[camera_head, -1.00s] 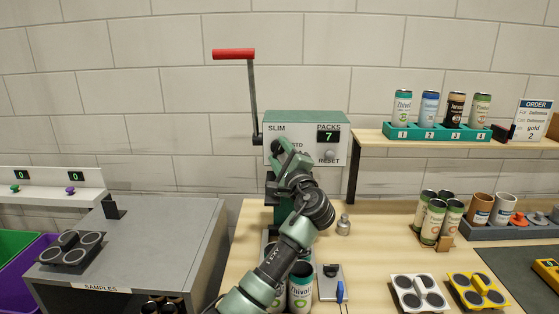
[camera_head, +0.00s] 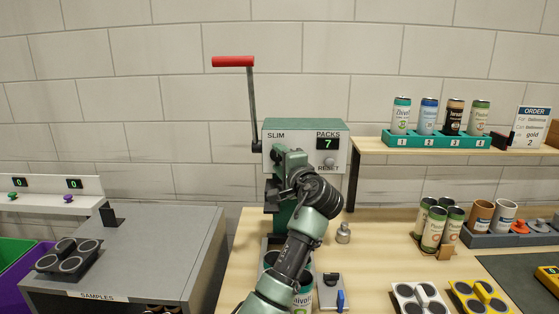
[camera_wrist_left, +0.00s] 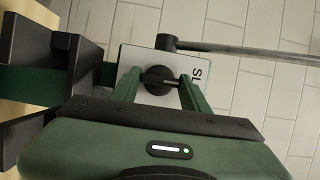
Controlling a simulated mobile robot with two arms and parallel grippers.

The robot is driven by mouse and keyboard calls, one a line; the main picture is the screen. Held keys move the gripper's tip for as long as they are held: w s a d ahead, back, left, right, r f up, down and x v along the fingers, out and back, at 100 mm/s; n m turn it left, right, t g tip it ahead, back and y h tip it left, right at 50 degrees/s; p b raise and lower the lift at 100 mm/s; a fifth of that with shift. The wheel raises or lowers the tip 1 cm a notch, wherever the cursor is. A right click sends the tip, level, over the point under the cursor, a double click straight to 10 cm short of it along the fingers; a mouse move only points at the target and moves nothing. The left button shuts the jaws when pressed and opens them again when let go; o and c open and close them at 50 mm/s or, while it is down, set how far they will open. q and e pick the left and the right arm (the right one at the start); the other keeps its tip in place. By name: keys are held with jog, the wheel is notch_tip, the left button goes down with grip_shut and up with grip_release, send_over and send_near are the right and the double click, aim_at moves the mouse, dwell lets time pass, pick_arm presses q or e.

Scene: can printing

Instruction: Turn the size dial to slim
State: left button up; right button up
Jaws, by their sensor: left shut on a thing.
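The green machine (camera_head: 305,125) stands at the back of the wooden table, its pale front panel (camera_head: 300,138) marked SLIM at upper left. A PACKS display (camera_head: 328,143) reads 7, above a RESET knob (camera_head: 329,161). My left gripper (camera_head: 277,152) is at the panel's left side, just below the SLIM mark, and hides the dial in the head view. In the left wrist view, the dark round size dial (camera_wrist_left: 156,79) sits between the green fingers of my left gripper (camera_wrist_left: 158,88), which is shut on it. Part of the SLIM lettering (camera_wrist_left: 196,73) shows beside it. My right gripper is out of view.
A crank with a red handle (camera_head: 233,62) rises at the machine's left; its shaft (camera_wrist_left: 240,50) passes near my gripper in the left wrist view. Cans stand on a teal rack (camera_head: 437,139) at right. A small metal weight (camera_head: 343,233) stands on the table.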

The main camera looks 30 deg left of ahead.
pick_arm(q)
jog(key=o, duration=1.4)
jog(key=shift+c, duration=0.2)
jog(key=b+v, duration=0.2)
jog(key=v, duration=0.5)
jog(key=shift+s+d, duration=0.2)
jog(key=shift+d, duration=0.1)
jog(key=shift+f, duration=0.1)
